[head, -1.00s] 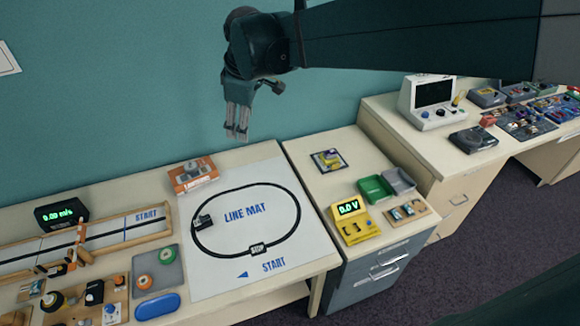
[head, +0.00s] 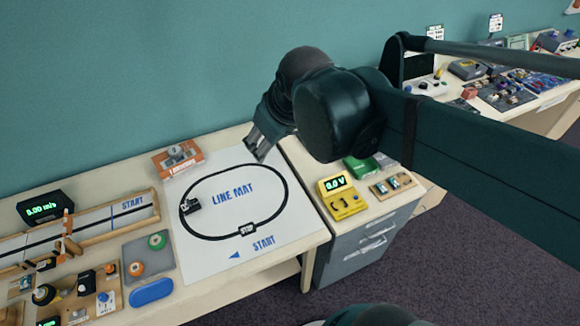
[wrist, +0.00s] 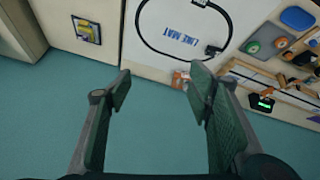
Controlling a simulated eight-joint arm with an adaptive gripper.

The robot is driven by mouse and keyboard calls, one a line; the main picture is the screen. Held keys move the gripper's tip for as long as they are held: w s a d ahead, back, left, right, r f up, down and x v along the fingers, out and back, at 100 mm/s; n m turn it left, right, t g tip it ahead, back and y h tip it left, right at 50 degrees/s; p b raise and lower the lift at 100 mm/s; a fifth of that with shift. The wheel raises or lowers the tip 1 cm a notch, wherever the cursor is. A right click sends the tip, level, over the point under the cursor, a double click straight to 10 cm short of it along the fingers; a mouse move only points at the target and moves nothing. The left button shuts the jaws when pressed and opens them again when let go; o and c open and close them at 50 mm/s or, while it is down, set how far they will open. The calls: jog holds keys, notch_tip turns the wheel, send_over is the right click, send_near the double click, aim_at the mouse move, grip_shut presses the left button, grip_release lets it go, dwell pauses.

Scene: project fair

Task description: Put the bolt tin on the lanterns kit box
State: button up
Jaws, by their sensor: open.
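The orange lanterns kit box (head: 180,168) lies at the back of the table, left of the line mat. A small grey, pale shape (head: 176,151) shows on its top; I cannot tell if this is the bolt tin or printing. No other thing is clearly the bolt tin. My gripper (head: 258,150) is above the back right corner of the mat, right of the box and apart from it. In the wrist view my gripper (wrist: 160,84) is open and empty, and the box (wrist: 180,78) is partly hidden behind one finger.
The line mat (head: 258,206) holds a small black car (head: 190,206). A grey tray (head: 148,262) with orange and green round pieces and a blue oval case (head: 152,291) lie left of it.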

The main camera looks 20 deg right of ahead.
jog(key=s+d+f+m+t, duration=0.1)
jog(key=s+d+f+m, duration=0.1)
jog(key=s, duration=0.5)
notch_tip(320, 180, down, 2)
jog(key=shift+f+m, duration=0.1)
jog(key=shift+m, duration=0.7)
